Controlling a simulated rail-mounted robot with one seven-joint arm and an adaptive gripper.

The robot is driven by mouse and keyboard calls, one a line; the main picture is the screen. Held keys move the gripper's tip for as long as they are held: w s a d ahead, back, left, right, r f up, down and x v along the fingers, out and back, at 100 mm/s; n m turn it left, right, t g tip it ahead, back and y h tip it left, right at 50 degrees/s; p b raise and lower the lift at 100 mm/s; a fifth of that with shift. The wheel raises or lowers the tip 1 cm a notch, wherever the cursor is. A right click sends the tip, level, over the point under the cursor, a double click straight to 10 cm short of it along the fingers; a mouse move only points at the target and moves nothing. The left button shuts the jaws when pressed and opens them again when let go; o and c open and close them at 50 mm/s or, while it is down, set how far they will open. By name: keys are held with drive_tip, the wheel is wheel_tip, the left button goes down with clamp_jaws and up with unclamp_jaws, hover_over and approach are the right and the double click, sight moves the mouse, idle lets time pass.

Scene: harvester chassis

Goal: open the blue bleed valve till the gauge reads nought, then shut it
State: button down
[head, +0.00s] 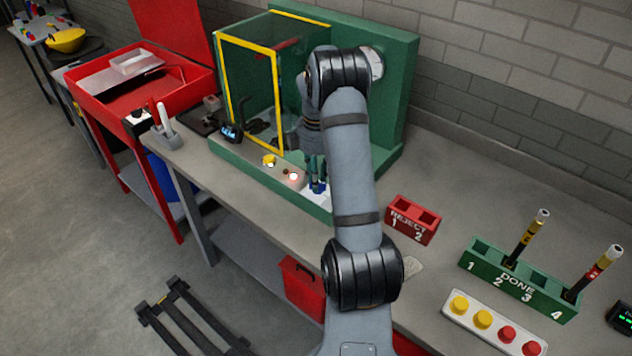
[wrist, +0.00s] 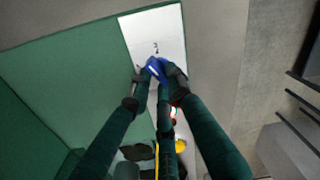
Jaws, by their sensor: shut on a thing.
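The blue bleed valve (wrist: 156,68) shows in the wrist view as a small blue handle in front of a white plate (wrist: 158,28) on the green machine. My gripper (wrist: 160,78) has its dark fingertips closed on this handle, one on each side. In the head view my gripper (head: 317,184) points down at the front ledge of the green machine (head: 224,152), and the valve is mostly hidden by the fingers. A small dark unit with a blue-lit display (head: 231,132) stands at the machine's left corner. I cannot read a gauge value in either view.
A yellow knob (head: 269,160) and a glowing button (head: 294,176) sit on the ledge left of my gripper. A yellow-framed clear guard (head: 222,80) stands behind. A red REJECT block (head: 414,220) and green DONE rack (head: 520,281) stand right. Bench between is mostly clear.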

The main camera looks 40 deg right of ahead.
drive_tip(key=shift+d+m+b, duration=0.15)
drive_tip(key=shift+m+b, duration=0.5)
drive_tip(key=shift+m, duration=1.65)
drive_tip(key=c, duration=1.6)
unclamp_jaws()
drive_tip(key=shift+r, duration=0.1)
wheel_tip(320, 180, up, 12)
drive_tip(key=shift+f, duration=0.1)
